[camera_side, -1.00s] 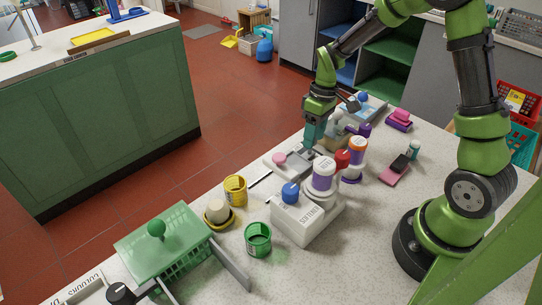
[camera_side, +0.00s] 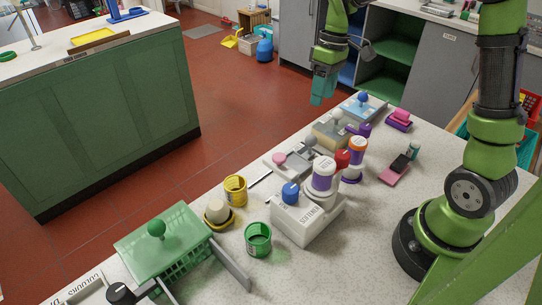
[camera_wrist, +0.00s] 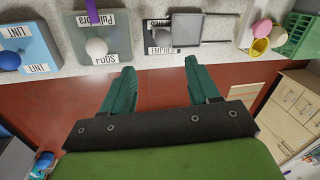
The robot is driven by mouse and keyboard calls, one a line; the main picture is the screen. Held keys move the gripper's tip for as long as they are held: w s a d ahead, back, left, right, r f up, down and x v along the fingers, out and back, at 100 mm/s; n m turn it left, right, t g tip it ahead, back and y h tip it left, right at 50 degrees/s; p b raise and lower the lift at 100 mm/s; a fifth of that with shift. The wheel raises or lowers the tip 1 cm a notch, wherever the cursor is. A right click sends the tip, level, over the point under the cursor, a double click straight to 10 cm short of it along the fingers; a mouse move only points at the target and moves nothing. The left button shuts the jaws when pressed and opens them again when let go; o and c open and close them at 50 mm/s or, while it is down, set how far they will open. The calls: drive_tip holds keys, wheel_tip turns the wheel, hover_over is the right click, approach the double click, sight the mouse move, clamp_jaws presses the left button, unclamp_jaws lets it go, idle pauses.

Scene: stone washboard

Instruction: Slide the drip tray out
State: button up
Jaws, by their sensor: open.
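No part in view is clearly marked as the drip tray, so I cannot tell which it is. My gripper (camera_side: 320,98) is open and empty, raised beyond the counter edge near the tan and blue boxes. Its spread fingers (camera_wrist: 159,68) touch nothing.
A white SOLVENTS block (camera_side: 292,224) with bottles stands in front of the grey box. A yellow cup (camera_side: 235,190), green cup (camera_side: 258,240) and green basket (camera_side: 160,240) are at left. Pink and purple items (camera_side: 398,118) lie right. Open floor (camera_side: 235,110) lies beyond the counter.

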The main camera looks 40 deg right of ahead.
drive_tip(key=shift+w+d+r, duration=0.1)
drive_tip(key=shift+d+r, duration=0.15)
drive_tip(key=shift+r, duration=0.9)
drive_tip(key=shift+d+r, duration=0.2)
drive_tip(key=shift+r, duration=0.95)
drive_tip(key=s+a+r+m+t, duration=0.3)
drive_tip(key=s+a+m+t, duration=0.3)
drive_tip(key=s+a, duration=0.5)
drive_tip(key=s+t, duration=0.1)
drive_tip(key=s, duration=0.2)
drive_tip(key=shift+s+r+t, duration=0.2)
drive_tip(key=shift+t, duration=0.1)
